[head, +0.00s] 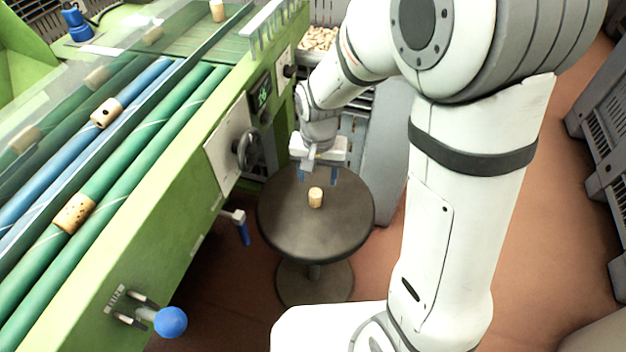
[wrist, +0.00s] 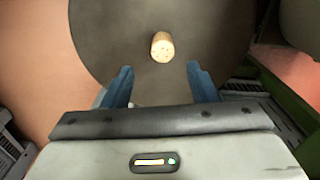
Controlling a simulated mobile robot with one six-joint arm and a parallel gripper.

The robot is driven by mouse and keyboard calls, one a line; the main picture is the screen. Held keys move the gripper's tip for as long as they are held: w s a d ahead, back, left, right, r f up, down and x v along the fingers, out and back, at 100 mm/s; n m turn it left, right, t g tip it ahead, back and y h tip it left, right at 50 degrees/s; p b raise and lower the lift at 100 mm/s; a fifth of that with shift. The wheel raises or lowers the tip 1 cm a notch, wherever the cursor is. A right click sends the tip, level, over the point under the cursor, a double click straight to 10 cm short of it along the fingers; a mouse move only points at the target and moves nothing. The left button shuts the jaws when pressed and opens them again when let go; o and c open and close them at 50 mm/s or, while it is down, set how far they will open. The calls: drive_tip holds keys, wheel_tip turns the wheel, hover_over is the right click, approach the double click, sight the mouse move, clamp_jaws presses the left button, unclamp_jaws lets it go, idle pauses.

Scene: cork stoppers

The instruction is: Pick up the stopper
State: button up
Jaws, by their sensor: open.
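A light tan cork stopper (head: 315,197) stands alone on a round dark stool top (head: 290,230), near its middle. My gripper (head: 318,178) is above the stool, behind the stopper in the head view. In the wrist view the stopper (wrist: 162,47) lies ahead of the two blue fingers, roughly in line with the space between them. My gripper (wrist: 160,80) is open and empty, with its fingers apart and not touching the stopper.
A green sorting machine (head: 170,220) with rollers and several corks stands to the left of the stool. A blue ball knob (head: 170,321) and a blue-handled lever (head: 242,230) stick out from it. A crate of corks (head: 318,38) stands behind.

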sight(315, 192)
drive_tip(key=f+b, duration=0.1)
drive_tip(key=f, duration=0.1)
drive_tip(key=f+b, duration=0.1)
drive_tip(key=f, duration=0.2)
drive_tip(key=f+b, duration=0.1)
drive_tip(key=f, duration=0.2)
drive_tip(key=shift+s+a, duration=0.25)
drive_tip(key=shift+a, duration=0.05)
drive_tip(key=c, duration=1)
drive_tip(key=shift+r, duration=0.1)
